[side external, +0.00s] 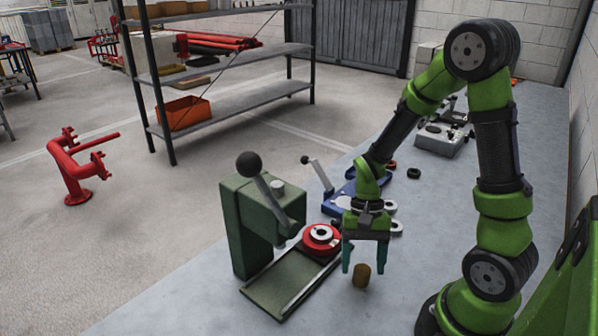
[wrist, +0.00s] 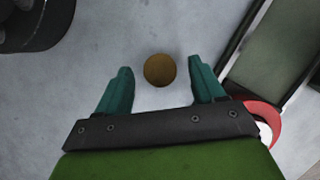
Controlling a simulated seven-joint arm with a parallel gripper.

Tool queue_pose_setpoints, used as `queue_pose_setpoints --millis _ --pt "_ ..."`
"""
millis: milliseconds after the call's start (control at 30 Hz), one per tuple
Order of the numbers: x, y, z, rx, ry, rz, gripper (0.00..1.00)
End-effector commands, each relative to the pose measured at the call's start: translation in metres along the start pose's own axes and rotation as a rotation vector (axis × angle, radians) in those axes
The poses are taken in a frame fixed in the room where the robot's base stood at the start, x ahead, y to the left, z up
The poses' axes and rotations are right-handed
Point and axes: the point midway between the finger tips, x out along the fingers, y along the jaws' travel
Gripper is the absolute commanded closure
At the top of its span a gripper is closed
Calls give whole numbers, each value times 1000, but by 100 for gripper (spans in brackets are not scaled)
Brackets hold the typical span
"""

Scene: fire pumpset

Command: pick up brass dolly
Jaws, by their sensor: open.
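The brass dolly (side external: 361,275) is a small brown-gold cylinder on the grey bench. In the wrist view the dolly (wrist: 160,70) shows as a round disc, seen from above. My gripper (side external: 364,270) points down over the bench with its two teal fingers apart. In the wrist view the gripper (wrist: 162,75) has a finger on each side of the dolly, with a gap on both sides. The fingers look apart from the dolly. The exact height of the fingertips above the bench is hard to tell.
A green lever press (side external: 250,225) with a flat track (side external: 285,280) stands left of my gripper, with a red ring (side external: 321,238) on it. A blue fixture (side external: 345,195) and a grey box (side external: 440,138) stand farther back. The bench front near the dolly is clear.

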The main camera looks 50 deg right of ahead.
Motion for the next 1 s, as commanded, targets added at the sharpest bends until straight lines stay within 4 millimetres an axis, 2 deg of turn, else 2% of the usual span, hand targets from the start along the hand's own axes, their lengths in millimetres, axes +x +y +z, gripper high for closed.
queue_pose_setpoints --millis 33,167,433,867,1000 --pt "9 1 1 0 -4 4 32" --pt "22 0 0 0 -2 1 32" --pt "25 0 0 -1 1 0 32" --pt "24 0 0 -1 1 0 98" --pt "24 0 0 -1 1 -1 100"
